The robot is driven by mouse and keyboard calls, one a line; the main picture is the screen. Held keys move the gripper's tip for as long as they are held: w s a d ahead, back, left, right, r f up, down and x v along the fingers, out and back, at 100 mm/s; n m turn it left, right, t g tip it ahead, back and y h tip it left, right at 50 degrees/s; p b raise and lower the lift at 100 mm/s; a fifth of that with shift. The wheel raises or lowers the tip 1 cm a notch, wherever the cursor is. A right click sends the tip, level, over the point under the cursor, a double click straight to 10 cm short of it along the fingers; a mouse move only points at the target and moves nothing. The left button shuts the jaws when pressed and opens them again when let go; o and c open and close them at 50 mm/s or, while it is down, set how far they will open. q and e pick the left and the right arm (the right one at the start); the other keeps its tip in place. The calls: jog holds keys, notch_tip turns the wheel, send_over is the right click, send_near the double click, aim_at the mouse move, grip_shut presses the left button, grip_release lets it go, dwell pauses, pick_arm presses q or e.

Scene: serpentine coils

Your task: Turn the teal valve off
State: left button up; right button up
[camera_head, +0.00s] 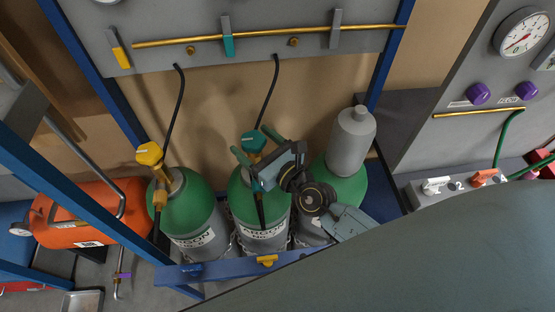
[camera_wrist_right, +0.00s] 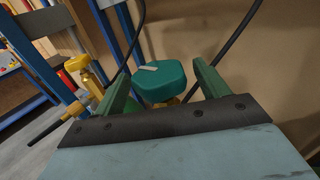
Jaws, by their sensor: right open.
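The teal valve (camera_head: 253,141) is a rounded knob on top of the middle green-and-grey gas cylinder (camera_head: 240,190). My right gripper (camera_head: 256,146) is open at this valve, with one finger on each side of it. In the right wrist view the teal knob (camera_wrist_right: 160,82), with a pale label on top, lies between the two green fingers of the right gripper (camera_wrist_right: 162,86). I see a gap on the right side; contact on the left side cannot be told. My right gripper and wrist hide part of the middle cylinder. My left gripper is not in view.
A yellow valve (camera_head: 149,153) tops the left cylinder, and a grey cap (camera_head: 353,140) covers the right one. Blue rack bars (camera_head: 230,266) stand in front. Black hoses (camera_head: 270,90) rise to the wall panel. An orange tank (camera_head: 85,215) lies at the left.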

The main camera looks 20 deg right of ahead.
jog(key=b+v, duration=0.2)
jog(key=v, duration=0.8)
jog(key=shift+s, duration=0.35)
jog(key=shift+d, duration=0.15)
